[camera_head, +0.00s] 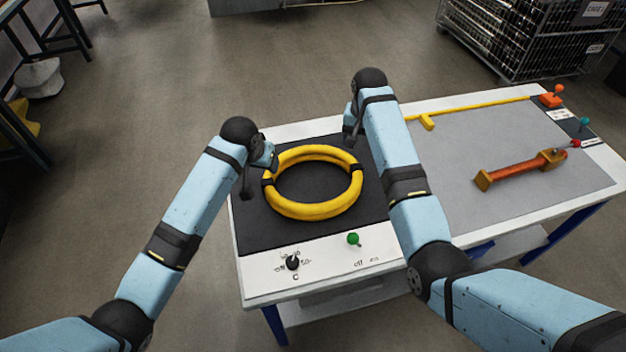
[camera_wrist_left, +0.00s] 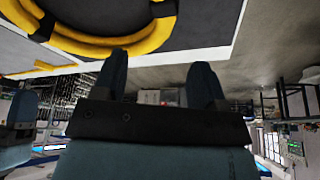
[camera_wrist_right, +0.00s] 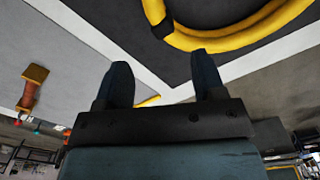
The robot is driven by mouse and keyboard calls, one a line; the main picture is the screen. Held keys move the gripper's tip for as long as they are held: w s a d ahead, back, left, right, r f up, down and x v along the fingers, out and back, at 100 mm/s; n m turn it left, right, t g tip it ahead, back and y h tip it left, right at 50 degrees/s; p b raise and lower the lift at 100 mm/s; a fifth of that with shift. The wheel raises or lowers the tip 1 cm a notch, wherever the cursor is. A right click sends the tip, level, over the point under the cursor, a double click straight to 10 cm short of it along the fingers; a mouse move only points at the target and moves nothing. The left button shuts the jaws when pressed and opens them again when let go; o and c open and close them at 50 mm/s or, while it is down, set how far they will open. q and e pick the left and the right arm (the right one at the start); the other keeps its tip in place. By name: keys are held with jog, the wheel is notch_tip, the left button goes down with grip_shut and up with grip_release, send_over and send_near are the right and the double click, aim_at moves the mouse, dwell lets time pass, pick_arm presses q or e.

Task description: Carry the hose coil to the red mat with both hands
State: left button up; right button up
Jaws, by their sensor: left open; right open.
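The hose coil (camera_head: 311,211) is a thick yellow ring with dark bands at its left and right sides. It lies flat on a black mat (camera_head: 262,232) at the left of the table. My left gripper (camera_head: 247,188) is at the coil's left side, and my right gripper (camera_head: 352,134) is near its upper right. Both are open, with nothing between their fingers. The coil shows beyond the fingertips in the left wrist view (camera_wrist_left: 125,45) and the right wrist view (camera_wrist_right: 235,38). Contact cannot be made out. No red mat shows in these frames.
A grey surface (camera_head: 455,145) covers the table's right part, holding an orange-brown tube piece (camera_head: 515,173) and a yellow bar (camera_head: 470,108). A wire cage (camera_head: 530,40) stands behind.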

aim_at(270, 176)
pick_arm(q)
jog(key=shift+f, duration=0.1)
pick_arm(e)
jog(key=shift+f, duration=0.1)
pick_arm(q)
jog(key=x, duration=1.3)
jog(key=shift+w+f, duration=0.15)
jog(key=shift+f, duration=0.15)
pick_arm(e)
notch_tip(270, 176, down, 14)
jog(key=shift+r, duration=0.15)
pick_arm(q)
grip_shut()
pick_arm(e)
grip_shut()
pick_arm(q)
jog(key=shift+a, duration=0.1)
pick_arm(e)
jog(key=shift+d, duration=0.1)
pick_arm(q)
jog(key=shift+r, duration=0.1)
pick_arm(e)
jog(key=shift+w+r, duration=0.1)
